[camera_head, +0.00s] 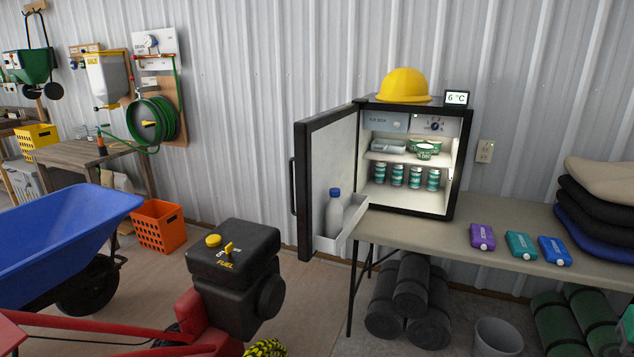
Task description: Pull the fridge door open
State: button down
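A small black fridge (454,170) stands on the left end of a table by the corrugated wall. Its door (325,178) is swung wide open to the left, past the table's left edge. The dark door handle (292,186) is on the door's outer edge, facing left. A white door shelf (346,225) holds a bottle with a blue cap (334,212). Inside the fridge are several green cans (414,178) on the bottom and green-and-white tubs (425,151) on the shelf above. My gripper is not in view.
The beige table (497,212) carries purple, teal and blue boxes (522,245) and stacked cushions (598,190). A yellow hard hat (404,85) sits on the fridge. A red machine with a black tank (232,255) and a blue wheelbarrow (60,232) stand before the door, left.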

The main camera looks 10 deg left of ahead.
aim_at(325, 144)
jog(key=u, duration=0.3)
jog(key=i, duration=0.85)
jog(key=u, duration=0.4)
